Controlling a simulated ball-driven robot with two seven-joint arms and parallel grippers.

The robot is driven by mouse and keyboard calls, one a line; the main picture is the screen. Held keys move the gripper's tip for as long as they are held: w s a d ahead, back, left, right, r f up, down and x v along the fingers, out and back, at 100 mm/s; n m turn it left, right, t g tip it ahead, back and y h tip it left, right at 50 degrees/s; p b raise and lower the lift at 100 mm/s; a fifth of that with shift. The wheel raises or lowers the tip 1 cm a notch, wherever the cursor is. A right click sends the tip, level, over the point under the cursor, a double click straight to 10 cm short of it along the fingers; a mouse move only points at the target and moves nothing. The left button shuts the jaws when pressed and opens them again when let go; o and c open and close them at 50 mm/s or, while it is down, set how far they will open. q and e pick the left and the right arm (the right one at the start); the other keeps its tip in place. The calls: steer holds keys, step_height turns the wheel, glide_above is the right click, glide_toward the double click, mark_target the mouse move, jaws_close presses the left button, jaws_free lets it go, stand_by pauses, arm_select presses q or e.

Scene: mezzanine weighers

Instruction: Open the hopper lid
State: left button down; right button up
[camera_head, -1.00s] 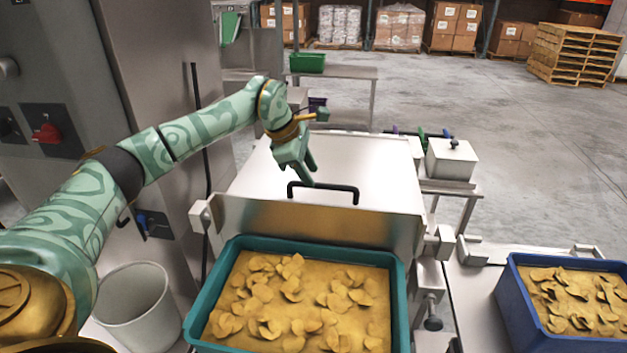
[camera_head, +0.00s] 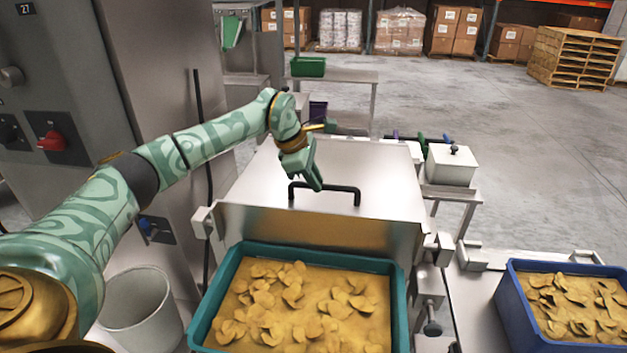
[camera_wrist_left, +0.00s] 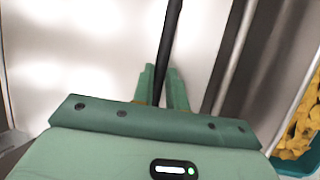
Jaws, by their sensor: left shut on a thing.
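The hopper lid (camera_head: 362,163) is a flat steel panel behind the teal crate, and it lies closed. A black bar handle (camera_head: 342,188) stands up near its front edge. My left gripper (camera_head: 317,184) is at the left part of the handle, shut on the bar. In the left wrist view the handle (camera_wrist_left: 168,45) runs between the two green fingers (camera_wrist_left: 161,88). The fingers hide a little of the bar. My right gripper is not in view.
A teal crate (camera_head: 399,310) of chips stands directly in front of the lid. A blue crate (camera_head: 507,302) is at the right. A white bin (camera_head: 140,305) is at lower left, beside a steel cabinet with a red switch (camera_head: 52,141).

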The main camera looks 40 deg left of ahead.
arm_select(q)
steer(key=w+a+r+p, duration=0.1)
steer(key=w+r+p, duration=0.2)
steer(key=r+p, duration=0.2)
steer(key=w+a+r+p, duration=0.2)
steer(key=r+p, duration=0.3)
steer(key=r, duration=0.5)
steer(key=shift+w+p, duration=0.3)
steer(key=shift+w, duration=0.2)
steer(key=shift+a, duration=0.1)
